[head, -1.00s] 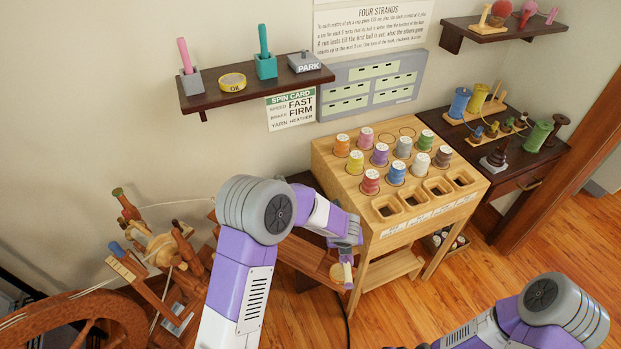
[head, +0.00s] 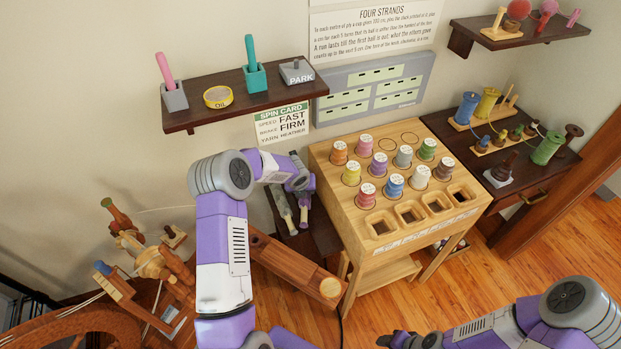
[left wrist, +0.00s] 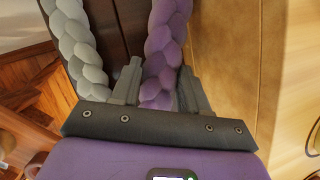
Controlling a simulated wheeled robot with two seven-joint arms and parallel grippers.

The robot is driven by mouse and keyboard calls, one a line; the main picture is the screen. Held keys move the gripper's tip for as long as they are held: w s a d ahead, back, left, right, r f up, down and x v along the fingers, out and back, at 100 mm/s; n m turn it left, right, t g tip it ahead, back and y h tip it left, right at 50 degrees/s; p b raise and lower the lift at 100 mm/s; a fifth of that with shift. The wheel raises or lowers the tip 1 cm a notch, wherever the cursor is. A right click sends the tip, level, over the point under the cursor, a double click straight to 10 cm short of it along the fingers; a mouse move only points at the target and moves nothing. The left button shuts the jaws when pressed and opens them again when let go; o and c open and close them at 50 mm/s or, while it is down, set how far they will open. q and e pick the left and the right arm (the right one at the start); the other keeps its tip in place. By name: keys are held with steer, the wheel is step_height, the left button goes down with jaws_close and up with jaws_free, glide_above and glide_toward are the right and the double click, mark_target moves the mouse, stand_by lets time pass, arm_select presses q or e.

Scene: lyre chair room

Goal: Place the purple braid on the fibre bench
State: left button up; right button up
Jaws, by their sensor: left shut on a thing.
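The purple braid (left wrist: 162,55) stands between the two fingers of my left gripper (left wrist: 158,78), which is shut on it. A pale grey braid (left wrist: 78,45) is to its left in the left wrist view, beside the gripper and apart from it. In the head view my left gripper (head: 301,186) is over the dark fibre bench (head: 322,232), left of the spool cabinet. A pale braid (head: 283,207) lies there; the arm partly hides the held braid. My right gripper (head: 392,341) is low at the bottom edge; its finger opening is unclear.
The wooden spool cabinet (head: 345,215) stands close to the right of the left gripper. A spinning wheel (head: 150,262) is at the lower left. A dark wall shelf (head: 200,115) hangs above. Open floor (head: 385,315) lies in front of the cabinet.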

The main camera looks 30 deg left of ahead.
arm_select(q)
steer(key=shift+w+a+p, duration=0.3)
steer(key=shift+w+a, duration=0.7)
steer(key=shift+a, duration=0.05)
step_height(320, 180, down, 4)
steer(key=b, duration=0.3)
steer(key=shift+s+r+b, duration=0.1)
steer(key=shift+r+b, duration=0.05)
steer(key=shift+b, duration=0.25)
arm_select(e)
steer(key=shift+w+d+f, duration=0.1)
steer(key=shift+w+f, duration=0.15)
steer(key=shift+f, duration=0.35)
steer(key=shift+w+f, duration=0.2)
steer(key=shift+f, duration=0.4)
arm_select(q)
steer(key=shift+r, duration=0.1)
steer(key=o, duration=1.3)
